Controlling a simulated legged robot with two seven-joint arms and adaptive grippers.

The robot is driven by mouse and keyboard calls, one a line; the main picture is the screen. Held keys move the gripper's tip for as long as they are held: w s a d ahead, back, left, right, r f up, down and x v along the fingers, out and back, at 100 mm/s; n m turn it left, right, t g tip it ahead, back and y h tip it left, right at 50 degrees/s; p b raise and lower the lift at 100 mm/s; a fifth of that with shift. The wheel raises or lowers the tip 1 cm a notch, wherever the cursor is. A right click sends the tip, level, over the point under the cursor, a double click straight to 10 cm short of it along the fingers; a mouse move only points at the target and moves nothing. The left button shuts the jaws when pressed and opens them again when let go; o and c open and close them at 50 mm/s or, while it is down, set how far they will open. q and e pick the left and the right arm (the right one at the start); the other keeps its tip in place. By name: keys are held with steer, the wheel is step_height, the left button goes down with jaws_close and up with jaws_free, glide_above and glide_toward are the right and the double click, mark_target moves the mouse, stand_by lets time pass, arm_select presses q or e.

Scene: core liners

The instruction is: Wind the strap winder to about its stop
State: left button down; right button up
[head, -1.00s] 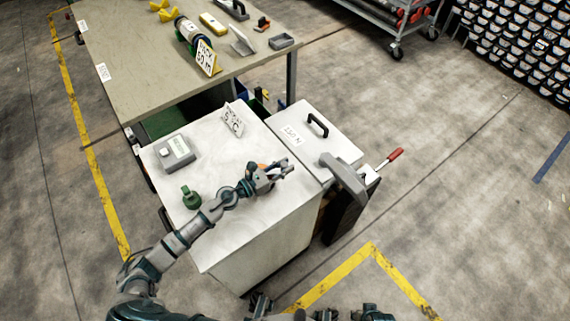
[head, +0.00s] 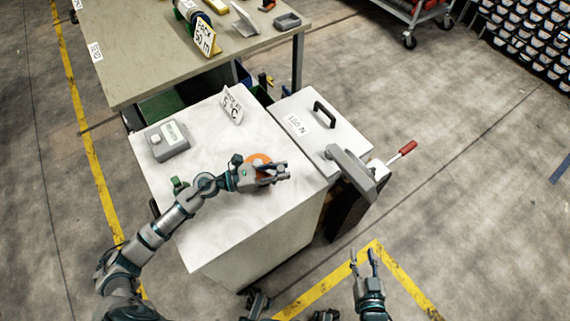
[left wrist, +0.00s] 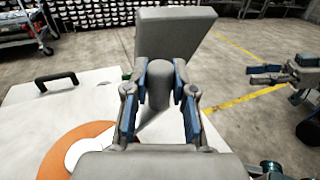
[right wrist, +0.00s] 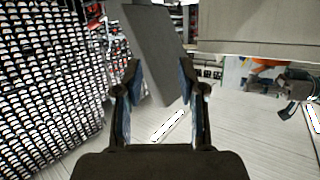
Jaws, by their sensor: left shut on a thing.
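The strap winder shows as an orange disc (head: 258,159) on the white cabinet top, partly hidden by my left gripper. In the left wrist view the orange disc (left wrist: 70,150) has a white middle and lies at lower left. My left gripper (head: 277,174) is over the disc's near side. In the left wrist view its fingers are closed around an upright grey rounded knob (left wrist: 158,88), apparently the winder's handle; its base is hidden. My right gripper (head: 364,258) is open and empty in front of the cabinet. Its spread fingers show in the right wrist view (right wrist: 158,85).
A grey box (head: 168,145), a small sign (head: 232,105) and a green object (head: 180,184) are on the cabinet top (head: 235,210). Beside it are a lidded white box (head: 325,140), a grey arm (head: 350,172) and a red-handled lever (head: 407,147). A table (head: 130,60) stands behind.

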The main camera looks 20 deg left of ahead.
arm_select(q)
steer(key=shift+s+a+r, duration=0.1)
steer(key=shift+s+a, duration=0.2)
steer(key=shift+s, duration=0.2)
steer(key=shift+s+a+r, duration=0.1)
steer(key=shift+s+a, duration=0.15)
steer(key=shift+s, duration=0.25)
steer(key=shift+s, duration=0.1)
steer(key=c, duration=0.9)
jaws_free()
steer(key=shift+f, duration=0.1)
steer(key=shift+c, duration=0.2)
step_height(320, 180, up, 10)
steer(key=shift+a, duration=0.1)
